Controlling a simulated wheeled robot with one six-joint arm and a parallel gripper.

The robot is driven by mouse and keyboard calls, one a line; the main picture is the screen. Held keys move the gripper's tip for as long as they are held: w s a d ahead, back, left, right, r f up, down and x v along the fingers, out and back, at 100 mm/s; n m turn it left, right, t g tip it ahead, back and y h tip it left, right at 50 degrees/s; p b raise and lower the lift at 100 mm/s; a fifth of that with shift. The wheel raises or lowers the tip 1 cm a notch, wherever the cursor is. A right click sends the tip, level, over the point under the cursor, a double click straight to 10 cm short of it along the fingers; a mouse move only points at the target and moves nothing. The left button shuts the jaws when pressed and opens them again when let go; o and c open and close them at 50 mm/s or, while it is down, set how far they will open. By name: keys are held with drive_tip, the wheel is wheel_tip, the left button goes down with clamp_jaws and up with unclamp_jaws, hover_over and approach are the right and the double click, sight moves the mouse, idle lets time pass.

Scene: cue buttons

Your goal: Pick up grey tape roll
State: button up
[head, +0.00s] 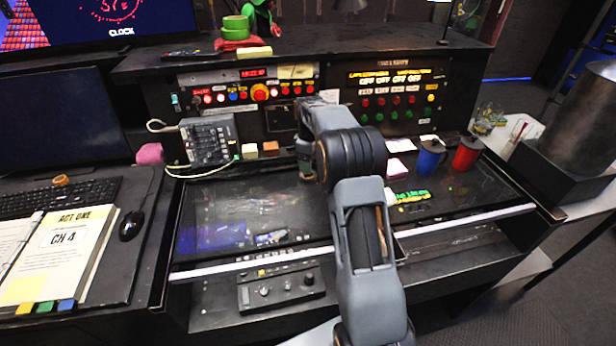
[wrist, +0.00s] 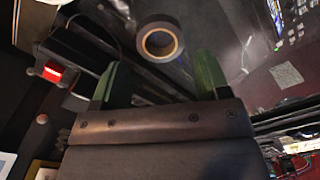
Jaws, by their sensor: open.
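The grey tape roll (wrist: 160,20) shows in the wrist view, a dark grey ring with a tan inner core, lying on a dark surface near the top middle. My gripper (wrist: 158,66) is open, with its two green fingers apart and nothing between them. The roll is just beyond the fingertips, roughly centred between them and apart from both. In the head view I cannot make out the grey roll; my arm covers part of the desk there.
A switch box (head: 208,141) with cables stands left of my arm. A blue mug (head: 429,160) and a red mug (head: 466,154) stand to the right. Green tape rolls (head: 235,34) lie on the upper shelf.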

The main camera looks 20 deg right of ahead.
drive_tip(key=shift+w+f+p, duration=0.1)
drive_tip(key=shift+f+p, duration=0.3)
drive_tip(key=shift+f, duration=2.6)
drive_tip(key=shift+c, duration=0.2)
drive_tip(key=c, duration=0.5)
drive_tip(key=shift+r, duration=0.15)
